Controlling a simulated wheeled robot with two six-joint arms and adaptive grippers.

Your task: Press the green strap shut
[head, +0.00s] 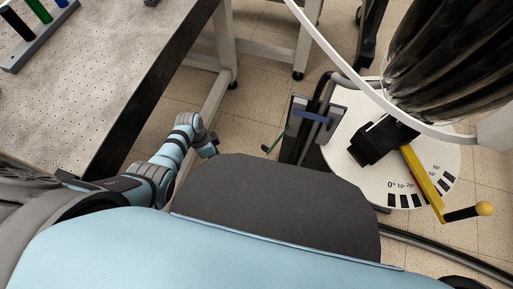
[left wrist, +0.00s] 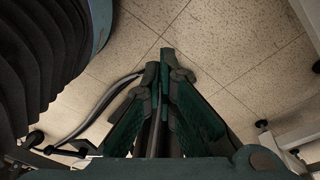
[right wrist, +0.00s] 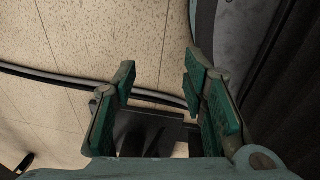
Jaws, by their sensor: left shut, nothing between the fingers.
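A thin green strap (head: 271,143) sticks out to the left of a dark upright holder (head: 295,130) in the head view, apart from the holder's body at its free end. A blue strap (head: 312,117) lies across the top of the same holder. My left gripper (head: 214,149) is to the left of the green strap, with a gap between them. In the left wrist view its fingers (left wrist: 166,55) are shut and empty over the floor. My right gripper (right wrist: 158,72) is open and empty in the right wrist view; the head view does not show it.
A white round dial plate (head: 365,170) with a yellow lever (head: 423,178) stands right of the holder. A black ribbed bundle (head: 450,55) and a white hoop hang above it. A perforated metal table (head: 100,85) is at the left, with a rack of coloured cylinders (head: 38,38).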

